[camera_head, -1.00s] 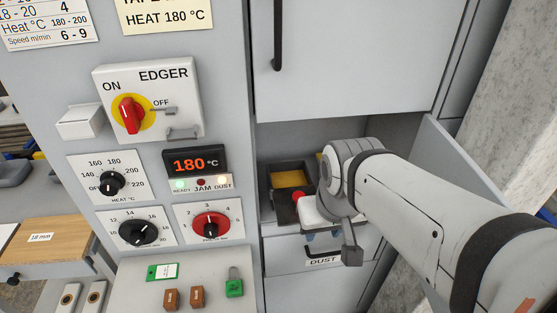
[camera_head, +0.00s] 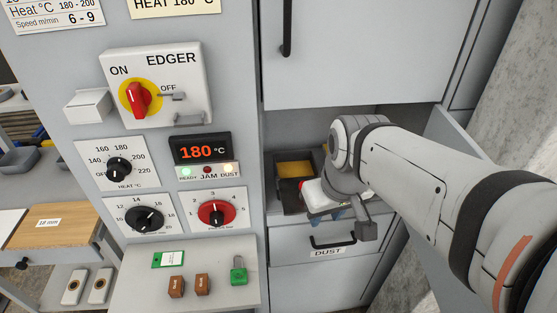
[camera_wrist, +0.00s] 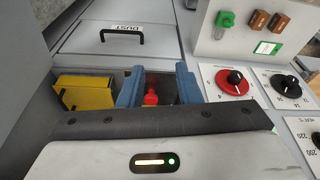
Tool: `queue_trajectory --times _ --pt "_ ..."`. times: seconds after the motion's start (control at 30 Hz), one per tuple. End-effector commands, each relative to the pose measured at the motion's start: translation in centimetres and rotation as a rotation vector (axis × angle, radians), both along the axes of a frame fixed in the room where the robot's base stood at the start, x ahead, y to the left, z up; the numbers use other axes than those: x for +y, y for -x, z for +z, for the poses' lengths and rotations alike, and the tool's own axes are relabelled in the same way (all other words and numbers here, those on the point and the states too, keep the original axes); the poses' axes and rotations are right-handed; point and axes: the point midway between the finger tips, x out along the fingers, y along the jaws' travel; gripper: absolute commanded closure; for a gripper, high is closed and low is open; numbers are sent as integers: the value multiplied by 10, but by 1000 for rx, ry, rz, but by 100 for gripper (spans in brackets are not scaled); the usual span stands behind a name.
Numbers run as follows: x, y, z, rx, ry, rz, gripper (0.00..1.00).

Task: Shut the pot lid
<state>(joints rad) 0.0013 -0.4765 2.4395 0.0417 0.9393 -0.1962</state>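The dark pot (camera_head: 289,200) sits in the recess below the grey upper door in the head view, with amber-yellow showing inside its open top. A red knob shows beside my gripper in the head view and between my fingers in the wrist view (camera_wrist: 150,95); I cannot tell how it joins the lid. My gripper (camera_wrist: 160,86) is open, its two blue fingers on either side of the red knob, nearer the left finger, with a gap on the right. The lid itself is mostly hidden behind my gripper body.
A yellow box (camera_wrist: 85,92) stands beside the pot in the wrist view. The DUST drawer (camera_head: 320,270) with a black handle lies below the recess. The control panel (camera_head: 160,220) with dials stands to the left, above a shelf with a green padlock (camera_head: 238,270).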

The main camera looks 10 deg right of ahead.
Motion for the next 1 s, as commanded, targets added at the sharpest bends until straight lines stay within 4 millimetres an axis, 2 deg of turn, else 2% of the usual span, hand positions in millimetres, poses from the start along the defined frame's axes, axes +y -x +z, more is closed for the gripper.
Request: queue_trajectory --times 0.03,0.37,0.5,0.6,0.83,1.0 --pt "4 -9 -7 15 0 83 73" --pt "45 -74 -18 36 -32 841 100" --pt "61 -98 -22 1 -58 1123 100" --pt "70 -110 -24 -28 -73 1266 100" --pt "78 -119 -27 -59 -85 1394 100" --pt "86 -118 -48 -56 -86 1396 100"
